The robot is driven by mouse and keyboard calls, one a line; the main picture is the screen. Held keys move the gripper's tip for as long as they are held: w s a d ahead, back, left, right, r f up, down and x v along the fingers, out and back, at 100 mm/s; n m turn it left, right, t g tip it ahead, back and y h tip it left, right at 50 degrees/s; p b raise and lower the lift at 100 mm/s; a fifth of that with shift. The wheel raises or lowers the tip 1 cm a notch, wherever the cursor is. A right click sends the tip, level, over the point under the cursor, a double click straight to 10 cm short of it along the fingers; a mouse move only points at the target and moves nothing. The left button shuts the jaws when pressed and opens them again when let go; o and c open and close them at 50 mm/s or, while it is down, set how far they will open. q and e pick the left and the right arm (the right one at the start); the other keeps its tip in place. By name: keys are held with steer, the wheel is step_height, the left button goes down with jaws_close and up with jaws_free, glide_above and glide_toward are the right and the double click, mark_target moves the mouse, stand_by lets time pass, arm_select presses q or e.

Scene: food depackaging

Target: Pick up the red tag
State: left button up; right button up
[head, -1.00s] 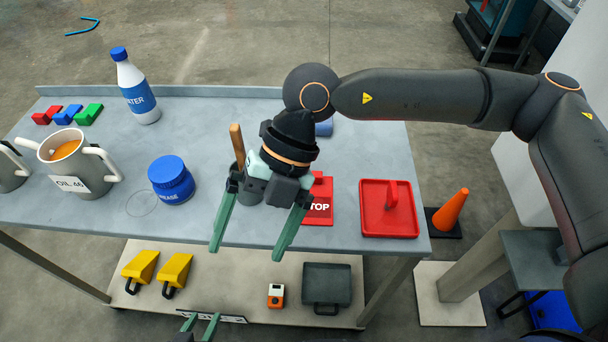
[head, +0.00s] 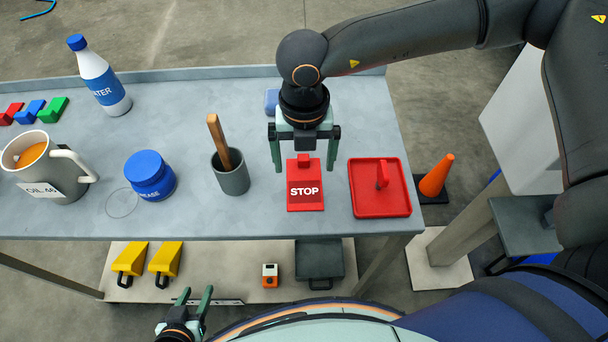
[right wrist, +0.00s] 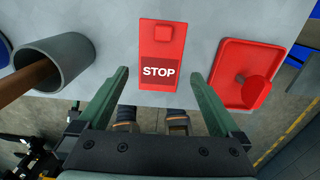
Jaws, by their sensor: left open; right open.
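The red tag (head: 305,190) with white STOP lettering lies flat on the grey table, with a small raised red block at its far end. It also shows in the right wrist view (right wrist: 161,52), ahead of and between the fingers. My right gripper (head: 304,166) is open and empty, above the far end of the tag, with a finger on either side of it. In the right wrist view my right gripper (right wrist: 162,85) does not touch the tag. My left gripper (head: 196,297) is open and empty, low in front of the table.
A red tray (head: 360,205) with an upright handle lies right of the tag. A grey cup (head: 232,180) with a wooden handle stands left. A blue-lidded jar (head: 150,178), an oil mug (head: 62,188) and a water bottle (head: 103,80) stand further left. An orange cone (head: 437,175) stands beyond the right edge.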

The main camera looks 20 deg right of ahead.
mark_target(304, 180)
steer(key=f, duration=0.5)
steer(key=shift+w+d+p, duration=0.1)
steer(key=shift+w+p, duration=0.25)
steer(key=shift+p, duration=0.05)
steer(key=shift+c, duration=0.2)
steer(key=c, duration=1)
steer(key=shift+c, duration=0.2)
